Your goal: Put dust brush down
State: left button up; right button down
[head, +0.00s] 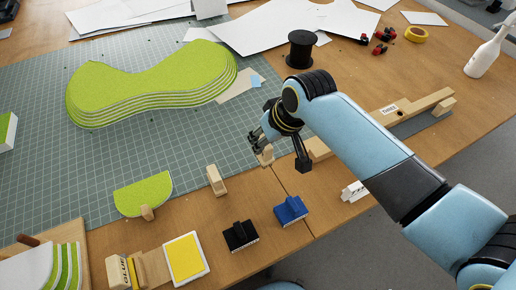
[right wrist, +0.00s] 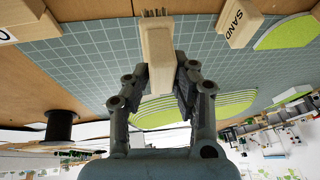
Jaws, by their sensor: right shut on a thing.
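The dust brush (right wrist: 158,52) is a pale wooden block with dark bristles at its end, seen at the top middle of the right wrist view. My right gripper (right wrist: 172,80) has its fingers on both sides of it and is shut on it. In the head view the right gripper (head: 262,142) is over the front right part of the green cutting mat (head: 60,170), near its edge. The brush (head: 265,156) shows there only partly, below the fingers. Whether it touches the surface is unclear. My left gripper is not in view.
A wooden sanding block (head: 216,180) stands left of the gripper. Black (head: 240,237) and blue (head: 290,210) blocks lie along the front edge, beside a yellow pad (head: 185,258). A layered green landscape model (head: 150,80) fills the mat's back. A black spool (head: 300,48) stands behind.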

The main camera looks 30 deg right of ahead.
jog(key=shift+w+a+f, duration=0.35)
jog(key=shift+w+f, duration=0.15)
jog(key=shift+w, duration=0.1)
notch_tip(320, 180, down, 4)
jog(key=shift+r, duration=0.25)
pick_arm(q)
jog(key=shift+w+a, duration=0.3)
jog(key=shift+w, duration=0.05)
pick_arm(e)
jog(key=shift+f, duration=0.2)
jog(key=shift+f, duration=0.15)
jog(key=c, duration=1.1)
grip_release()
